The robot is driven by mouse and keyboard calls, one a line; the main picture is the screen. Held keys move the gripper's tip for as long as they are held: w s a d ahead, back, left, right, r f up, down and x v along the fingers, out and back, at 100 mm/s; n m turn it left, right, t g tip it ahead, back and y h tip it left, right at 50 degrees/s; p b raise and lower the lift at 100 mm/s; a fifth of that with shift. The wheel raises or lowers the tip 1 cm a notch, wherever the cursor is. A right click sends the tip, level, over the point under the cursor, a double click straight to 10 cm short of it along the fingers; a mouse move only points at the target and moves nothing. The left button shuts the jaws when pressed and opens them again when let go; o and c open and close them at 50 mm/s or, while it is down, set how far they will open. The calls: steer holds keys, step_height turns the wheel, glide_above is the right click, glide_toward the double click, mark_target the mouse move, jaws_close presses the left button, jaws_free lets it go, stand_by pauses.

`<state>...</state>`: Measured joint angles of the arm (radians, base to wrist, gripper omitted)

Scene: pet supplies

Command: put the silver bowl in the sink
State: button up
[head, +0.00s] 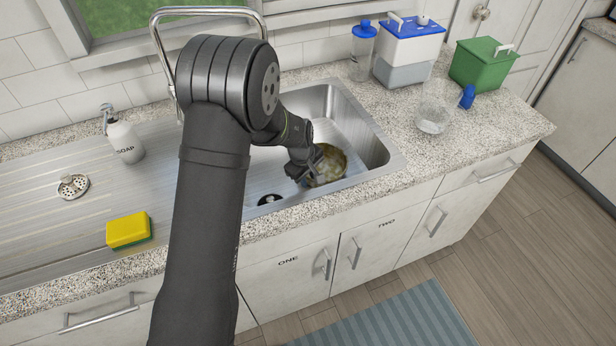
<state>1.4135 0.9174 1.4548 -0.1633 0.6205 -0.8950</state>
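A round bowl (331,163) is inside the metal sink basin (366,150). Its inside looks yellow-brown and its rim pale; I cannot tell whether it rests on the basin floor or is held just above it. My gripper (311,176) reaches down into the basin at the bowl's left side, at or very near its rim. The gripper's fingers are small and dark here, so their opening and any grip on the rim cannot be made out. My arm hides the left part of the basin.
A soap bottle (124,140), a drain strainer (73,186) and a yellow sponge (129,231) are on the left drainboard. A clear pitcher (434,108), a blue-lidded bottle (362,50), a blue-white box (408,50) and a green box (482,66) stand on the right counter. The faucet (165,45) rises behind my arm.

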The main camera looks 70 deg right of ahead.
step_height(320, 180, up, 12)
steer(key=a, duration=0.2)
steer(key=shift+w, duration=0.45)
steer(key=f, duration=0.4)
steer(key=d+f, duration=0.1)
steer(key=f, duration=0.3)
steer(key=s+d+f, duration=0.1)
steer(key=f, duration=0.3)
steer(key=shift+r, duration=1.6)
